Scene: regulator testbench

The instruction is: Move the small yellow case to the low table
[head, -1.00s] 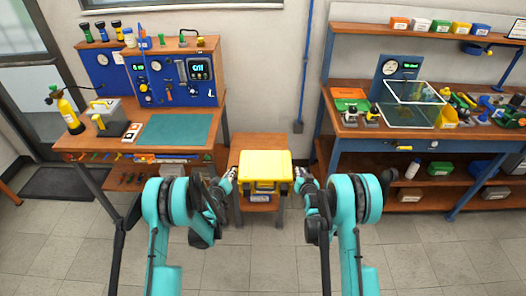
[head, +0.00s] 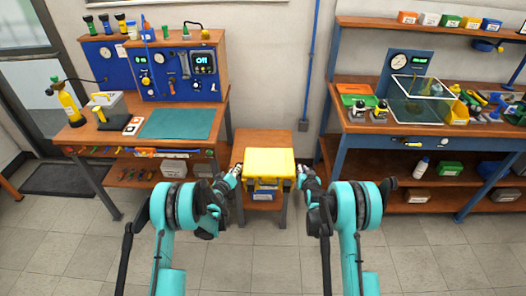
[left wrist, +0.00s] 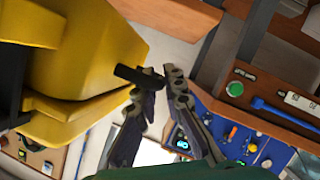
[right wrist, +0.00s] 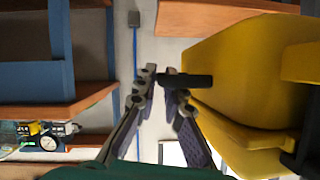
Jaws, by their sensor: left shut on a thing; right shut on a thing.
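The small yellow case (head: 269,161) is between my two grippers, in front of or over the low wooden table (head: 263,138); I cannot tell whether it touches it. My left gripper (head: 235,173) is at the case's left side, shut on a dark bar sticking out from it. The left wrist view shows this bar (left wrist: 137,76) and the yellow side of the case (left wrist: 85,60). My right gripper (head: 302,174) is at the right side, shut on a matching dark bar (right wrist: 187,80). The case's underside is hidden.
A workbench with a green mat (head: 178,123) and blue test panel stands left. A second bench (head: 420,128) with tools and a lower shelf stands right. Grey floor in front is clear.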

